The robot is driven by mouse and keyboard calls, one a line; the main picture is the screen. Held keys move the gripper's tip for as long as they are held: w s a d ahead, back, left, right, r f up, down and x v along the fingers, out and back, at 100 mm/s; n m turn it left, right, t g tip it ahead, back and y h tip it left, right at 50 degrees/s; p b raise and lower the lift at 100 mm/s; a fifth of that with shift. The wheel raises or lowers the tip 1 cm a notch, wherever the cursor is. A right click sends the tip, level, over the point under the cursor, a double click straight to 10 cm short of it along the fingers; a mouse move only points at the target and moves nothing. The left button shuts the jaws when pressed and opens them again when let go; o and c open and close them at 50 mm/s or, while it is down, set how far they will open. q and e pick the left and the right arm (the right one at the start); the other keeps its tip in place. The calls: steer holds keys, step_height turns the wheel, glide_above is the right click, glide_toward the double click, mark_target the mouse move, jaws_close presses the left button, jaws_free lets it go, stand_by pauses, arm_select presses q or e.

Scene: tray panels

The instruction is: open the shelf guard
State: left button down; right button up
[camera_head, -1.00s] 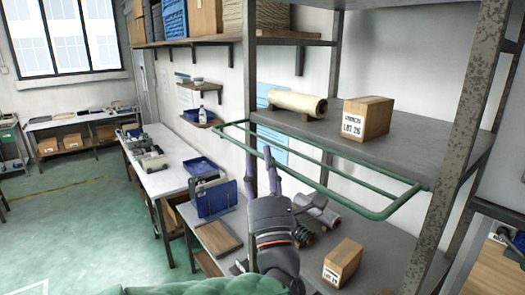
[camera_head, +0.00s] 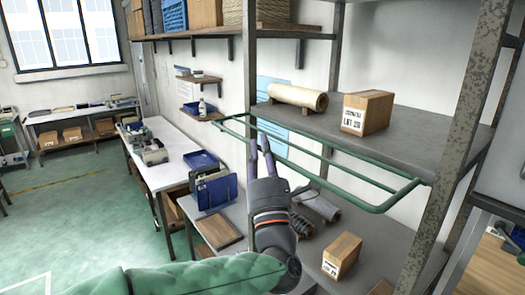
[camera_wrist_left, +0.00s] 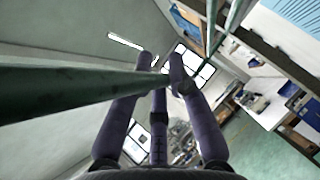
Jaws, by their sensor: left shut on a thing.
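The shelf guard is a green tube frame (camera_head: 329,184) that sticks out in front of the upper grey shelf (camera_head: 410,142). Its long front bar runs from the far left to the near right, and its near end meets the shelf side by the speckled post. My left gripper (camera_head: 260,143) comes up from below and is shut on the front bar, towards its far left end. In the left wrist view, the green bar (camera_wrist_left: 70,92) crosses between the dark fingers (camera_wrist_left: 160,75). My right gripper is not in view.
A roll (camera_head: 298,97) and a carton (camera_head: 367,112) stand on the upper shelf. Another carton (camera_head: 342,255) and dark rolls (camera_head: 317,206) lie on the lower shelf. The speckled post (camera_head: 462,120) stands at the right. A bench with blue bins (camera_head: 213,188) stands to the left.

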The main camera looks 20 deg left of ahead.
arm_select(q)
steer(key=shift+r+m+h, duration=0.7)
steer(key=shift+m+h, duration=0.1)
steer(key=shift+m, duration=0.1)
steer(key=shift+r+m+h, duration=0.4)
steer(key=shift+r+m, duration=0.1)
steer(key=shift+m, duration=0.1)
steer(key=shift+w+d+r+m+h+b, duration=0.1)
steer(key=shift+r+m+h+b, duration=0.3)
steer(key=shift+h, duration=0.1)
steer(key=shift+w+r+b, duration=0.1)
steer(key=shift+r+b, duration=0.05)
steer(key=shift+b, duration=0.2)
steer(key=shift+d+r, duration=0.15)
steer(key=shift+r, duration=0.05)
steer(key=shift+w+r, duration=0.1)
steer(key=shift+r, duration=0.05)
